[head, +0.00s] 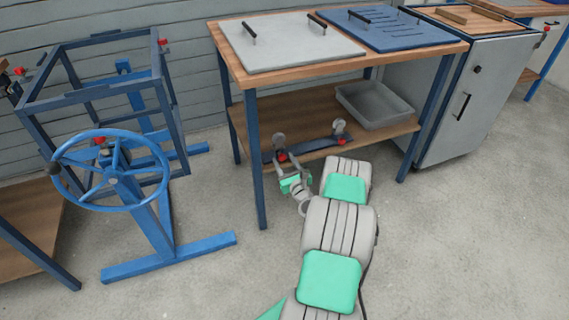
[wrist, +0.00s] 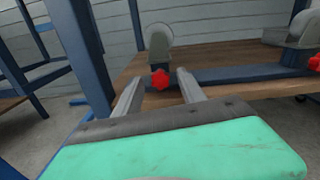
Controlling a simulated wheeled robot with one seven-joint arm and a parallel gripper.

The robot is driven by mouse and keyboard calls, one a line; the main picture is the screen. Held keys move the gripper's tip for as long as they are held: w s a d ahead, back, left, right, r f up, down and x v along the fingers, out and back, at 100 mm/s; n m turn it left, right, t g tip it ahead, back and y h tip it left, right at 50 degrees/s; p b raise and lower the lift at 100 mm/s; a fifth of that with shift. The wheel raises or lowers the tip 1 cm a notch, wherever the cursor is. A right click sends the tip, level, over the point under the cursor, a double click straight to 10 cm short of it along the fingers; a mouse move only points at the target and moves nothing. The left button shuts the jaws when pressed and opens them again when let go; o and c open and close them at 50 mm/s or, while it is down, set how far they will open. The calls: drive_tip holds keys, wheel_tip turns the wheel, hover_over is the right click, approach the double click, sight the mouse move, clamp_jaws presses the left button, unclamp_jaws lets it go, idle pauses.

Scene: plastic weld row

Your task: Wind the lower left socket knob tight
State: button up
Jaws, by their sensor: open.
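The lower left socket knob (wrist: 160,79) is a red lobed knob on the front of a dark blue rail (wrist: 225,74) at the lower shelf's front. A grey round-topped socket (wrist: 160,40) stands just above it. In the head view the knob (head: 282,157) is at the rail's left end. My gripper (wrist: 160,84) is open, and the knob appears between its two grey fingertips. I cannot tell whether the fingers touch it or how deep it sits between them. In the head view my gripper (head: 291,175) is just in front of the knob.
A second red knob (head: 341,141) and grey socket (head: 339,125) are at the rail's right end. A grey tray (head: 376,104) sits on the wooden shelf (head: 262,112). A blue table leg (head: 255,160) stands close left of my gripper. A blue handwheel stand (head: 110,170) is farther left.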

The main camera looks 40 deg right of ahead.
drive_tip(key=shift+c, duration=0.6)
clamp_jaws()
